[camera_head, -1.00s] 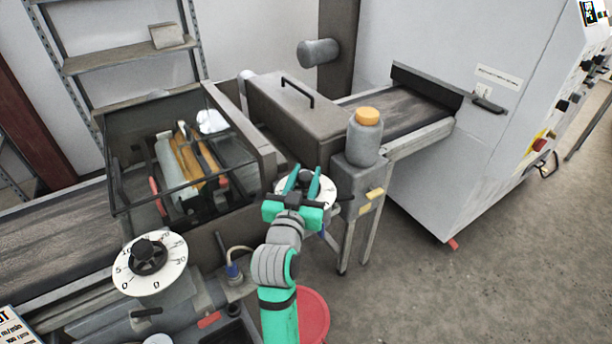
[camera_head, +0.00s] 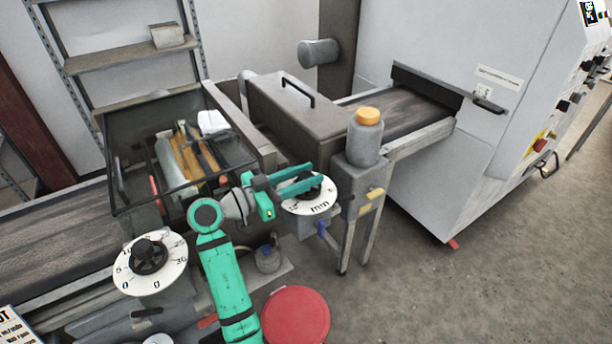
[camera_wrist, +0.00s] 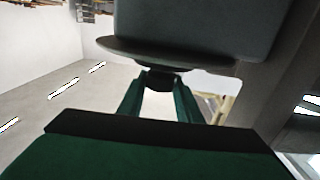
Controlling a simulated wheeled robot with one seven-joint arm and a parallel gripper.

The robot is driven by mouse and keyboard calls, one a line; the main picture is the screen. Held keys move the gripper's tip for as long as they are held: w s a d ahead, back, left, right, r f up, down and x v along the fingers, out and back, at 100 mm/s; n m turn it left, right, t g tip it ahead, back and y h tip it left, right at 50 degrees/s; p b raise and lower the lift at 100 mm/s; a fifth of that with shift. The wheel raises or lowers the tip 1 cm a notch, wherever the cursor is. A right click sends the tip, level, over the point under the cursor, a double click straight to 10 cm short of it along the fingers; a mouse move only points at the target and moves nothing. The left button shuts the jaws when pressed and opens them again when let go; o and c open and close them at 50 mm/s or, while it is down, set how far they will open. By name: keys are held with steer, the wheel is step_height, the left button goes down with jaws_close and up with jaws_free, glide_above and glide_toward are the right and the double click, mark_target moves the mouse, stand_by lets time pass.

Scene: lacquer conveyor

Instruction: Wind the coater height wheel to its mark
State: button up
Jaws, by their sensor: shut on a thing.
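The height wheel is a white dial (camera_head: 326,200) lettered "mm", with a black knob (camera_head: 301,190) at its middle, on the coater's side by the grey post. My gripper (camera_head: 303,181) reaches in from the left, its two green fingers on either side of the knob and shut on it. In the wrist view, the fingers (camera_wrist: 160,92) close on the dark knob (camera_wrist: 161,80) below the dial's edge-on disc (camera_wrist: 170,52). The fingers partly cover the dial's upper and left scale, and I cannot make out its mark or pointer.
A second white dial (camera_head: 172,278) with a black knob is at the lower left. A grey bottle (camera_head: 366,143) with an orange cap stands on the post right of the wheel. A red round bin (camera_head: 295,316) is below. The floor to the right is clear.

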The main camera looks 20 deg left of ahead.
steer(key=shift+f+m+g+h, duration=0.1)
steer(key=shift+m+g+h, duration=1.1)
steer(key=shift+g+h, duration=0.15)
steer(key=shift+d+g, duration=0.1)
steer(key=shift+g, duration=0.15)
steer(key=o, duration=1)
steer(key=shift+o, duration=0.2)
steer(key=shift+r, duration=0.35)
step_height(320, 180, up, 2)
steer(key=shift+r, duration=0.2)
steer(key=s+d+r, duration=0.4)
steer(key=s+r, duration=0.6)
steer(key=s, duration=0.3)
steer(key=shift+s, duration=0.2)
